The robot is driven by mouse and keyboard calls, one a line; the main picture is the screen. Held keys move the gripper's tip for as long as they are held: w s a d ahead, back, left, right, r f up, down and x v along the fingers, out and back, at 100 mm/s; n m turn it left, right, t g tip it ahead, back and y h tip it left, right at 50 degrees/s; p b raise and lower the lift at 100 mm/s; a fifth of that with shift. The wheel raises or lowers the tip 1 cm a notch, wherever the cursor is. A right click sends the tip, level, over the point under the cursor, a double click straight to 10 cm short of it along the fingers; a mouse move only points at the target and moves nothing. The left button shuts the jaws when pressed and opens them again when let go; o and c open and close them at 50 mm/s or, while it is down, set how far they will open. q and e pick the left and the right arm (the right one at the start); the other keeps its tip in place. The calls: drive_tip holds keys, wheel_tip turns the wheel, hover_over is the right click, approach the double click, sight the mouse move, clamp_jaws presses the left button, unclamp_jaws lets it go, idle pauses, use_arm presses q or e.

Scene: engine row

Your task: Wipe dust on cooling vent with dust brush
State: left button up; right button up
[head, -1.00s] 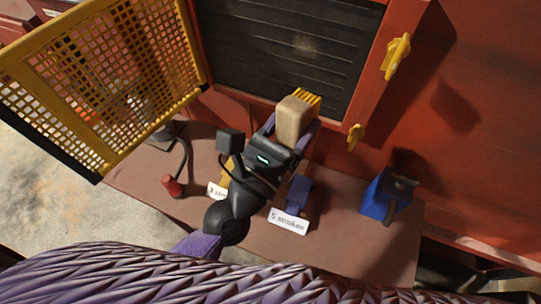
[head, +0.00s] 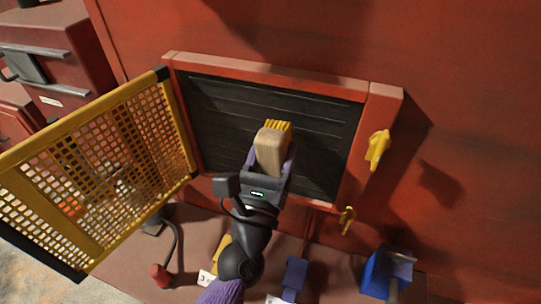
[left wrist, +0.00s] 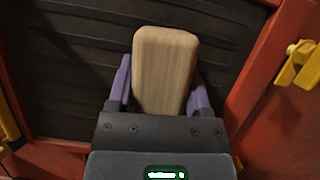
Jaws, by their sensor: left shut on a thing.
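The cooling vent (head: 220,117) is a dark slatted panel in a red frame; it also fills the back of the left wrist view (left wrist: 75,70). My left gripper (head: 270,160) is shut on the dust brush (head: 271,148), a pale wooden block with yellow bristles. The brush stands in front of the lower middle of the vent, bristles toward it; I cannot tell whether they touch. In the left wrist view the wooden brush back (left wrist: 165,70) sits between the purple fingers. No dust patch is clear now; the brush may hide it. My right gripper is not in view.
A yellow mesh door (head: 95,180) stands open at the left of the vent. Yellow latches (head: 377,150) (head: 347,220) are on the right. On the ledge below are a blue box-like thing (head: 385,272), a blue item (head: 294,275) and a red-ended cable (head: 161,275).

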sight(309, 128)
use_arm(q)
drive_tip(key=shift+w+d+r, duration=0.1)
drive_tip(key=shift+w+d, duration=0.05)
drive_tip(key=shift+w, duration=0.4)
drive_tip(key=shift+w+d, duration=0.15)
drive_tip(key=shift+w, duration=0.35)
idle(0.4)
drive_tip(key=shift+d, duration=0.1)
drive_tip(key=d, duration=0.1)
drive_tip(key=s+d, duration=0.1)
drive_tip(key=shift+s+d, duration=0.2)
drive_tip(key=shift+d, duration=0.15)
drive_tip(key=shift+s+d, duration=0.2)
drive_tip(key=shift+d, duration=0.3)
drive_tip(key=shift+w, duration=0.15)
drive_tip(key=shift+w+a, duration=0.2)
drive_tip(key=shift+a, duration=0.5)
drive_tip(key=shift+w+a, duration=0.25)
drive_tip(key=shift+a, duration=0.4)
drive_tip(key=shift+w+a, duration=0.2)
drive_tip(key=shift+a, duration=0.5)
drive_tip(key=shift+s+a, duration=0.45)
drive_tip(key=shift+s, duration=1)
drive_tip(key=shift+s+a, duration=0.4)
drive_tip(key=shift+s, duration=1)
drive_tip(key=shift+s+a, duration=0.45)
drive_tip(key=shift+s, duration=1)
